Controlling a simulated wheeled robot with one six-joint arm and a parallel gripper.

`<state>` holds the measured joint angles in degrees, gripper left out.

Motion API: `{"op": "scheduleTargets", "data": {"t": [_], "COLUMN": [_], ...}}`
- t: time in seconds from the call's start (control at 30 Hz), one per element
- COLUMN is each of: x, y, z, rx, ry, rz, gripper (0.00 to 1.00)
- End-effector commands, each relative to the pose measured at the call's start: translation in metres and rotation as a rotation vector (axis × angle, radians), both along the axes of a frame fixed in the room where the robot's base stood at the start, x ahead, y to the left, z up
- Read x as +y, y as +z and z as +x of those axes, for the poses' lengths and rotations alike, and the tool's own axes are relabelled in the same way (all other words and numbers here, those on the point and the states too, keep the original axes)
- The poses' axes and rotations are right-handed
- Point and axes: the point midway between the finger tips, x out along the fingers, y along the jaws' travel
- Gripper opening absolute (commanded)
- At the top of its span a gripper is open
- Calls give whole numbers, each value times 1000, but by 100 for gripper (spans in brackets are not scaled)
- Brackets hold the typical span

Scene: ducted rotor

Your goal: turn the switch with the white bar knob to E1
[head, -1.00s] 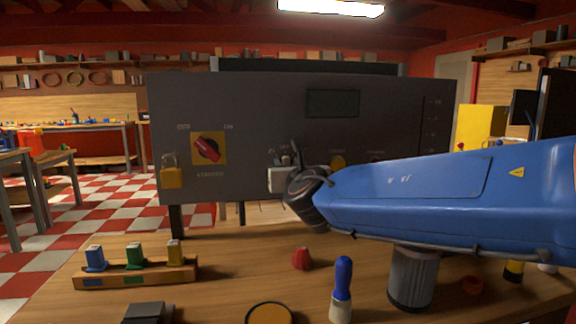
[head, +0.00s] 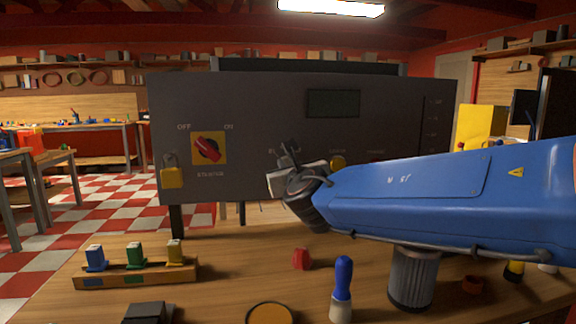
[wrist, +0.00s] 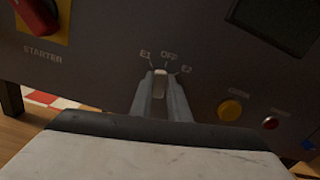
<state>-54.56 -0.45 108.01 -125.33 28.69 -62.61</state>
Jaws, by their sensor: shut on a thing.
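The switch's white bar knob (wrist: 160,86) shows in the wrist view on the dark panel, below the printed labels E1, OFF and E2. My gripper (wrist: 160,98) is shut on the knob, one finger on each side of it. The panel's lettering slopes down to the right in this view. The bar points up in the picture, roughly between the E1 and OFF marks; I cannot tell exactly where its tip stands. In the head view my gripper (head: 287,160) is against the panel and hides the knob.
The red starter switch (head: 208,149) on its yellow plate and a yellow padlock (head: 172,178) are left on the panel. A yellow button (wrist: 230,110) and a red button (wrist: 270,122) are right of the knob. A blue-handled tool (head: 343,280) stands on the bench below.

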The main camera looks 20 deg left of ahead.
Motion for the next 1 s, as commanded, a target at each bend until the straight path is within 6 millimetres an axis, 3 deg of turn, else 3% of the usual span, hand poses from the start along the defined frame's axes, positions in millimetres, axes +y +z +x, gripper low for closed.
{"op": "scheduleTargets", "data": {"t": [0.53, 1.0], "x": [3, 4], "y": [-2, -3], "z": [-2, -2], "rx": [-228, -309], "ry": [0, 1], "rz": [-374, -507], "gripper": [0, 0]}}
